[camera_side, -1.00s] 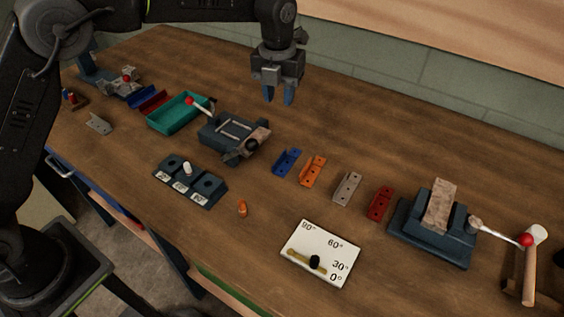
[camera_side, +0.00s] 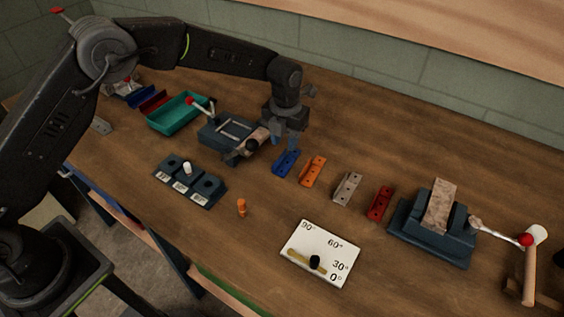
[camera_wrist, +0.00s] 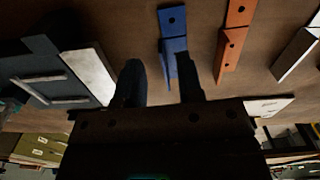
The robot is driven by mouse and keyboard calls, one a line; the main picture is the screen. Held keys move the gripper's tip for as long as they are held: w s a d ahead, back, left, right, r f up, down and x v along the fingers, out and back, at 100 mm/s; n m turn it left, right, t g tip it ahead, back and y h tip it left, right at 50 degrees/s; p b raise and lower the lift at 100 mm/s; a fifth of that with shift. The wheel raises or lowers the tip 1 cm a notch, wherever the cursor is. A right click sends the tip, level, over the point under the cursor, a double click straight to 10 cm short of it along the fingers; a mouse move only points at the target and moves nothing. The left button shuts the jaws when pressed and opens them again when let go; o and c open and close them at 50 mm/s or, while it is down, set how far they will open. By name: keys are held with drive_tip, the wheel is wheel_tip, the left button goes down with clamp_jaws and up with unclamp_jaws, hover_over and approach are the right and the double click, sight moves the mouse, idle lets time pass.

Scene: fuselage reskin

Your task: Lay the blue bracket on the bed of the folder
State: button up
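The blue bracket (camera_side: 284,165) lies on the wooden table at the left end of a row of brackets. My gripper (camera_side: 292,144) is just above and behind it, pointing down. In the wrist view the two dark fingers (camera_wrist: 160,82) are apart, with the blue bracket (camera_wrist: 174,45) ahead of the gap, nearer the right finger. I see no clear contact. A dark blue-grey fixture with a flat top and light bars (camera_side: 222,130) stands left of my gripper. A second fixture with a tan block and lever (camera_side: 455,240) stands at right. I cannot tell which is the folder.
Orange (camera_side: 313,172), grey (camera_side: 347,187) and red (camera_side: 380,203) brackets lie to the right of the blue one. A teal tray (camera_side: 172,116), a block with labelled seats (camera_side: 202,192), an orange peg (camera_side: 242,208) and an angle card (camera_side: 318,255) surround bare table.

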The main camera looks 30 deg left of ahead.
sight(285, 163)
drive_tip(key=shift+f, duration=1.4)
drive_tip(key=shift+c, duration=0.4)
clamp_jaws()
